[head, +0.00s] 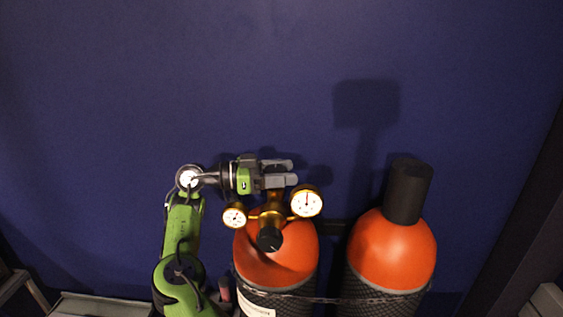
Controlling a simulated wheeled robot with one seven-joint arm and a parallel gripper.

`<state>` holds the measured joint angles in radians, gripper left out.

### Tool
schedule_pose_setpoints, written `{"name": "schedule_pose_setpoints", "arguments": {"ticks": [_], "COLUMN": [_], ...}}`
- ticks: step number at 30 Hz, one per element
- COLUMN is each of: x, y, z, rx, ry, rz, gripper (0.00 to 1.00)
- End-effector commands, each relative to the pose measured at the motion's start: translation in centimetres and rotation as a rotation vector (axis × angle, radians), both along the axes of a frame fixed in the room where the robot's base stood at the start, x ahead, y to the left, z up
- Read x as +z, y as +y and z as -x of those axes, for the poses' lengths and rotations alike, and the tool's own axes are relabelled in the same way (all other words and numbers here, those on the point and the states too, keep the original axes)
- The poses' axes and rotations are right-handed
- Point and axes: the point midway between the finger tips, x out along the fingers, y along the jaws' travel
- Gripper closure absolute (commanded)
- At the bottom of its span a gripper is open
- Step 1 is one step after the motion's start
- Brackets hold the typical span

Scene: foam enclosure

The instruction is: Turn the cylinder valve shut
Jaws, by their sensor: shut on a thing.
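The left orange gas cylinder (262,268) stands upright against the blue wall. At its top is a brass valve and regulator body (271,217), with a black knob (269,239) at the front and a round gauge on each side. My gripper (291,172) reaches in from the left, just above and behind the brass fitting, with its grey fingers pointing right. It is shut on the cylinder valve's handle, which is mostly hidden between and behind the fingers.
The left gauge (235,216) and right gauge (306,202) sit close below my gripper. A second orange cylinder (392,252) with a black cap (408,191) stands to the right. A strap (330,300) crosses both cylinders. The space above is clear.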

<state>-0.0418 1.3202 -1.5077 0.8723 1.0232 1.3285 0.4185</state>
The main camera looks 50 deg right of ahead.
Motion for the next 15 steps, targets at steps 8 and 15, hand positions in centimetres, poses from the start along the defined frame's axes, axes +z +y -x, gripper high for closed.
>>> {"name": "schedule_pose_setpoints", "arguments": {"ticks": [8, 15], "x": [-0.05, -0.15], "y": [0.19, 0.21], "z": [0.02, 0.03], "rx": [-0.047, -0.048], "ry": [0.006, 0.004], "rz": [0.011, 0.009], "gripper": [0.74, 0.74]}}
